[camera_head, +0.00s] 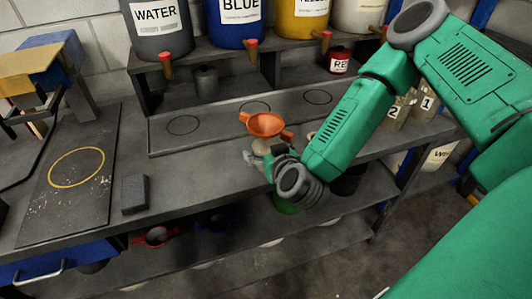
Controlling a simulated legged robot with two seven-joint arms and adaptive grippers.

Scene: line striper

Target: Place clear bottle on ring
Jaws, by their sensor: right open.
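An orange funnel (265,124) stands at the middle of the bench. A small pale, see-through part just below it (260,146) looks like the top of the clear bottle; the rest is hidden by my right gripper. My right gripper (262,160) is open beside this part, below the funnel; I cannot tell whether it touches it. A yellow ring (76,167) is drawn on the dark board at the left, with nothing on it. Black rings mark the raised plate (215,128) behind the gripper. My left gripper is not in view.
Water (160,32), blue (236,25) and yellow (302,20) containers with taps stand on the back shelf. A dark block (135,194) lies right of the yellow ring's board. A wooden-and-blue device (38,65) stands at far left. Numbered cups (424,105) stand at right.

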